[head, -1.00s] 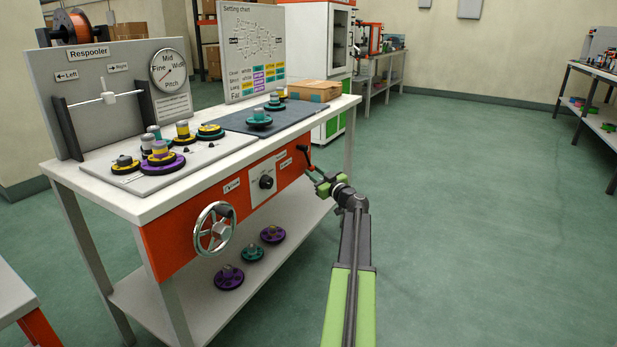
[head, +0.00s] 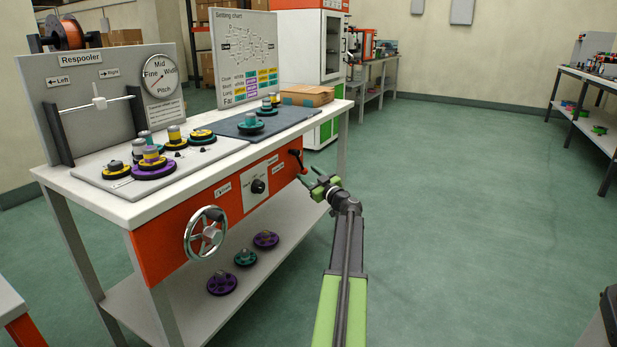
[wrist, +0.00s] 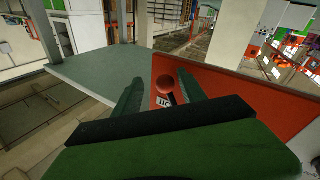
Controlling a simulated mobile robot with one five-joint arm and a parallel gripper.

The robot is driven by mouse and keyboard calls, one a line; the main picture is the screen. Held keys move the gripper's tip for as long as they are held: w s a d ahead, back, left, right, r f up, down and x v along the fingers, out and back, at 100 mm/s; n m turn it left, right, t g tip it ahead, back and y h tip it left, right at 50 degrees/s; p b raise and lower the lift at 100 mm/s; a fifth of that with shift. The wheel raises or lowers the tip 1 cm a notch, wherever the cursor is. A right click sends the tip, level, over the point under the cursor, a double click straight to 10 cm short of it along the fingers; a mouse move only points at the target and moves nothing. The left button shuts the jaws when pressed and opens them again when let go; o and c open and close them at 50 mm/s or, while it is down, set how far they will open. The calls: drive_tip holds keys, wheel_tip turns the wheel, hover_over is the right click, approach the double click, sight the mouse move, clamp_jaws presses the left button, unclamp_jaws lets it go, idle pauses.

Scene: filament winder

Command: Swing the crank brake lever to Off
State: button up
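The crank brake lever (head: 297,160) is a short dark lever at the right end of the respooler's orange front panel. My gripper (head: 310,176) is in front of the panel, just right of and below the lever. In the wrist view my gripper (wrist: 160,84) has its two green fingers spread apart. The knob appears in the gap between them, nearer the right finger; I see no grip on it.
The respooler bench (head: 225,165) carries colored spools on top. A handwheel (head: 206,232) and a dark dial (head: 258,186) are on the same orange panel. A lower shelf (head: 180,280) holds several discs. The green floor to the right is open.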

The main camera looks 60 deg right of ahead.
drive_tip(key=shift+a, duration=0.15)
drive_tip(key=b+v, duration=0.2)
drive_tip(key=v, duration=1.5)
drive_tip(key=shift+s, duration=0.15)
